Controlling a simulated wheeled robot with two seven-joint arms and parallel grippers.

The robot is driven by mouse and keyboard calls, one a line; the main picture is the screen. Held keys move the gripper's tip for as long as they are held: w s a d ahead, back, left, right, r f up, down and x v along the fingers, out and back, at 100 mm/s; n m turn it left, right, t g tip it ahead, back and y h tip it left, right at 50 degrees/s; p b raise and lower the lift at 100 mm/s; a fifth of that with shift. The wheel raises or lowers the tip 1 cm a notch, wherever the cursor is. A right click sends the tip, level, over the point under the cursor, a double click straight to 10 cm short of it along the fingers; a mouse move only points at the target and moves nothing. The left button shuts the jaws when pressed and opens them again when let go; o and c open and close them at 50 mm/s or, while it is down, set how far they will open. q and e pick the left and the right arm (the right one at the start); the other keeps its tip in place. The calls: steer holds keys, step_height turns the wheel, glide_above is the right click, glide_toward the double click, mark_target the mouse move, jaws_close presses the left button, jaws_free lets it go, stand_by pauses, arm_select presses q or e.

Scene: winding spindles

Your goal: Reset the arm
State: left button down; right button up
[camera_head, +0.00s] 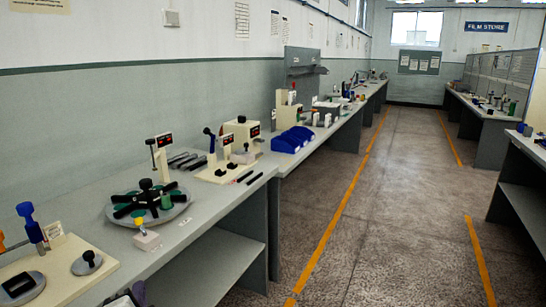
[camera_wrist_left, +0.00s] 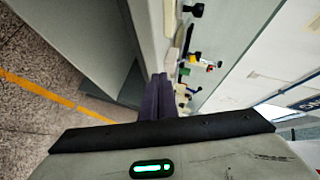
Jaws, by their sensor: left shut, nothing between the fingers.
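My left gripper (camera_head: 126,298) shows only at the bottom edge of the head view, as dark purple-grey fingers in front of the near bench. In the left wrist view its fingers (camera_wrist_left: 158,98) are together, with nothing between them. They point towards the edge of the bench (camera_wrist_left: 150,30). The gripper is apart from the objects on the bench. My right gripper is in neither view.
The long left bench (camera_head: 215,228) holds a round turntable with black arms (camera_head: 148,200), a small white block with a yellow top (camera_head: 146,238), a beige fixture board (camera_head: 45,275) and blue bins (camera_head: 292,139). The aisle floor (camera_head: 390,200) with yellow lines is clear.

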arm_select(q)
steer(key=s+d+f+n+g+h, duration=0.1)
steer(key=s+d+f+h, duration=0.2)
steer(key=f, duration=0.4)
steer(key=s+d+f+n+g+h, duration=0.1)
steer(key=s+d+f, duration=0.2)
steer(key=s+f, duration=0.4)
steer(key=s+d+f+n+g+h, duration=0.1)
steer(key=s+d+f+n+h, duration=0.1)
steer(key=s+f, duration=0.4)
steer(key=s+d+f+n+g+h, duration=0.2)
steer(key=s+d+f+n, duration=0.2)
steer(key=s, duration=0.7)
step_height(320, 180, down, 2)
steer(key=shift+s+f, duration=0.1)
steer(key=shift+s, duration=0.2)
